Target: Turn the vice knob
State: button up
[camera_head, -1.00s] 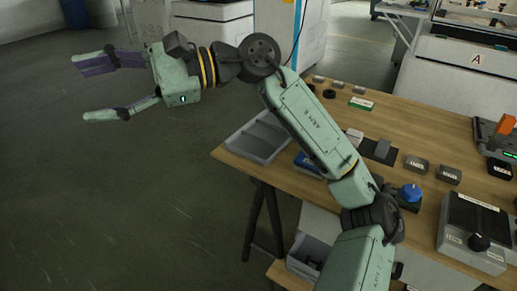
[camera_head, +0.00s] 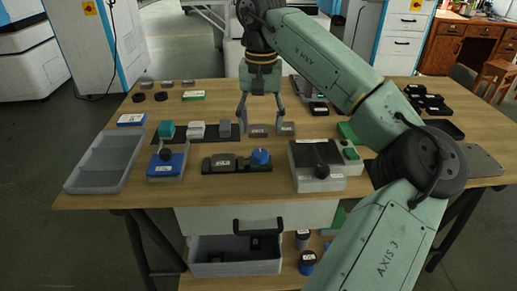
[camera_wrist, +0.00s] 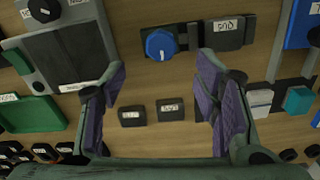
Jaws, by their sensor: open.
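The vice is a low dark bar (camera_head: 240,168) near the table's front middle, with a labelled grey block (camera_head: 222,162) in it and a round blue knob (camera_head: 261,157) at its right end. In the wrist view the blue knob (camera_wrist: 160,44) is at the top centre, beside the dark vice body (camera_wrist: 225,33). My gripper (camera_head: 262,117) is open and empty, pointing down over the table, behind the knob in the head view. In the wrist view its purple-padded fingers (camera_wrist: 161,62) are wide apart, with the knob just beyond their tips. Nothing hides the knob.
Two labelled dark blocks (camera_head: 258,130) (camera_head: 287,128) lie under my gripper. A grey box (camera_head: 318,183) with a black knob stands right of the vice, a blue box (camera_head: 167,171) with a black knob left. A grey tray (camera_head: 92,184) is at the left edge.

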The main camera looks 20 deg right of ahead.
aim_at(260, 153)
notch_tip(260, 153, down, 9)
jog(key=shift+r+p, duration=0.2)
jog(key=shift+p, duration=0.1)
jog(key=shift+c, duration=0.5)
jog(key=c, duration=1)
jog(key=shift+c, duration=0.2)
